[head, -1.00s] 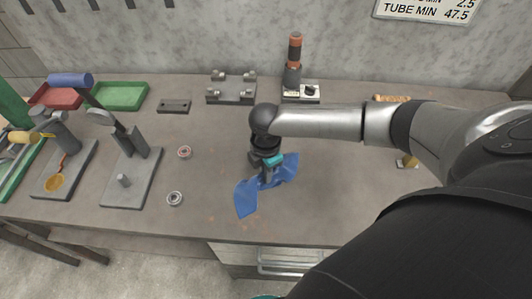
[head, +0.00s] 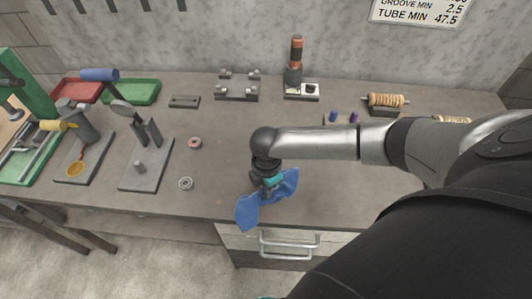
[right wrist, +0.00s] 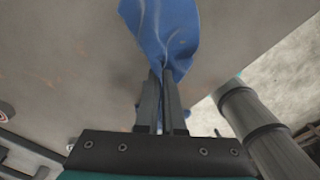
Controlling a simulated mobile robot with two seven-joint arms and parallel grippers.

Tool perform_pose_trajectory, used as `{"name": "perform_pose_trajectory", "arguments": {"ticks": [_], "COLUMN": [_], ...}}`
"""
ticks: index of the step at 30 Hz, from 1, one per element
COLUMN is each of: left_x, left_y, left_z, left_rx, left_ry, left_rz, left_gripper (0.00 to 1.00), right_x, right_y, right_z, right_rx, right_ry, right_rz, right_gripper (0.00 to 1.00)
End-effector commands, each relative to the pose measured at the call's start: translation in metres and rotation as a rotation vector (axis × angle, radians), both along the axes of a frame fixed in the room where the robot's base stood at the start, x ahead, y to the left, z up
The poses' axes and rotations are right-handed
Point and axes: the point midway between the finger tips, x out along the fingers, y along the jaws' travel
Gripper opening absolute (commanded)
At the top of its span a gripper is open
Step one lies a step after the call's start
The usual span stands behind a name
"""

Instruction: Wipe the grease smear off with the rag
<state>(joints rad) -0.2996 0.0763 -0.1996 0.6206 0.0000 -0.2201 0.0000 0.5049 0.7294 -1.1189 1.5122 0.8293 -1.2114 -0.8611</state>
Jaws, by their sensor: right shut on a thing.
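The blue rag (head: 252,210) is crumpled over the front of the grey workbench (head: 330,190). Its lower left end reaches the bench's front edge. My right gripper (head: 268,184) points down at the rag and is shut on it. In the right wrist view the two fingers (right wrist: 165,82) are close together with the rag (right wrist: 165,30) pinched at their tips, spreading out beyond them. I cannot make out a distinct grease smear; the rag and my arm cover part of the bench. My left gripper is not in view.
Left of the rag lie a pale ring (head: 185,184) and a reddish ring (head: 195,143). Grey stands (head: 147,170), a green tray (head: 130,92) and a red tray (head: 78,91) are farther left. A wound spool (head: 385,100) stands back right. A drawer handle (head: 290,245) sits below the edge.

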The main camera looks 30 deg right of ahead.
Motion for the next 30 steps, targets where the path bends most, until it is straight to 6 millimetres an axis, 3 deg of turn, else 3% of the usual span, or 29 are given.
{"name": "perform_pose_trajectory", "arguments": {"ticks": [6,15,30], "left_x": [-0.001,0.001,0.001], "left_y": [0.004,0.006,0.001], "left_z": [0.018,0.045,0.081], "left_rx": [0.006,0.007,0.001], "left_ry": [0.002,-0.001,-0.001], "left_rz": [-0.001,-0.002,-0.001], "left_gripper": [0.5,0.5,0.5], "right_x": [-0.005,-0.007,-0.006], "right_y": [0.001,0.001,0.001], "right_z": [0.01,0.075,0.109], "right_rx": [-0.001,-0.002,-0.001], "right_ry": [0.002,0.0,0.0], "right_rz": [-0.003,-0.008,-0.02], "right_gripper": [0.0,0.0,0.0]}}
